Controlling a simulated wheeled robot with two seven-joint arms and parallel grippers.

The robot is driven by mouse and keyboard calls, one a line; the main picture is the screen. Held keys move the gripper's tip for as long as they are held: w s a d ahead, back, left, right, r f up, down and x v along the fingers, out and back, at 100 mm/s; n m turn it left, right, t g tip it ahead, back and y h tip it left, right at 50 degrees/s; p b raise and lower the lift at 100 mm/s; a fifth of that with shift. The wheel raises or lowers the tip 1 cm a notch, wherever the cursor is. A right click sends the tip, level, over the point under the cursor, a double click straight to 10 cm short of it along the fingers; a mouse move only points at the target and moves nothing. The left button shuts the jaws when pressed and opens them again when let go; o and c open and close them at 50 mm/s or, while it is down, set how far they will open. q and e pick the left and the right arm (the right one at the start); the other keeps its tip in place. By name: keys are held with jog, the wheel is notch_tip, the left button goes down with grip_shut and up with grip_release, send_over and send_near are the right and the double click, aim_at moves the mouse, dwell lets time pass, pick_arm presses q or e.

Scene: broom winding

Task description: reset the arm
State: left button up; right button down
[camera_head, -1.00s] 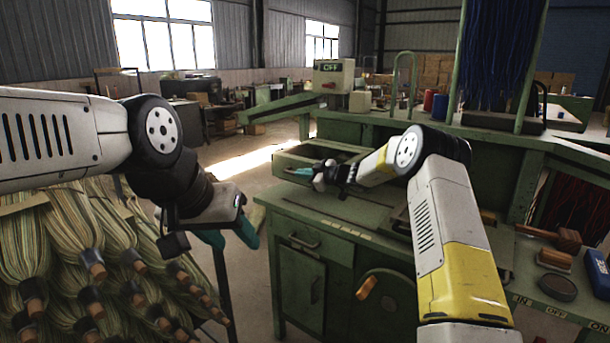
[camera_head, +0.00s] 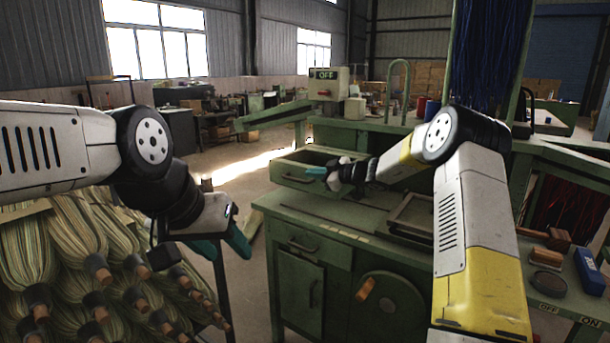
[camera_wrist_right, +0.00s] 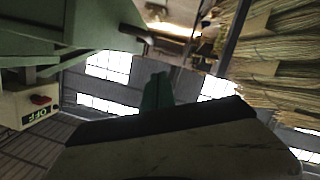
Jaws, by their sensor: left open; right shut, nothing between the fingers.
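My left gripper (camera_head: 222,249) has teal fingers and hangs at the left, in front of the broom bundles' right edge. Its fingers are apart and empty. My right arm reaches over the green workbench (camera_head: 300,218). My right gripper (camera_head: 312,172) points left, beside the open drawer of the bench, with its teal fingers together and nothing between them. The same shut fingers (camera_wrist_right: 157,92) show in the right wrist view against the windows and wall.
Broom bundles (camera_head: 75,235) hang on a rack at the lower left. The control box with an OFF label (camera_head: 327,83) stands behind the bench. Blue bristles (camera_head: 490,45) hang at the upper right. A brush (camera_head: 546,257) and a blue box (camera_head: 588,271) lie on the right surface. Open floor shows left of the bench.

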jog(key=s+r+m+g+h, duration=0.2)
jog(key=s+r, duration=0.3)
jog(key=s, duration=0.7)
jog(key=s+r+m+g+h, duration=0.15)
jog(key=s+r, duration=0.25)
jog(key=s, duration=0.9)
jog(key=s+d+f+m+h, duration=0.1)
jog(key=s+d+m+h, duration=0.1)
jog(key=s, duration=0.6)
jog(key=s+d+f+m+h, duration=0.1)
jog(key=s+d+m+h, duration=0.1)
jog(key=s+d+m, duration=0.3)
jog(key=s+d+f+m+h, duration=0.1)
jog(key=s+d+m, duration=0.3)
jog(key=s, duration=0.8)
jog(key=shift+s+d+f+h, duration=0.3)
jog(key=shift+d+h, duration=0.35)
jog(key=shift+d, duration=0.6)
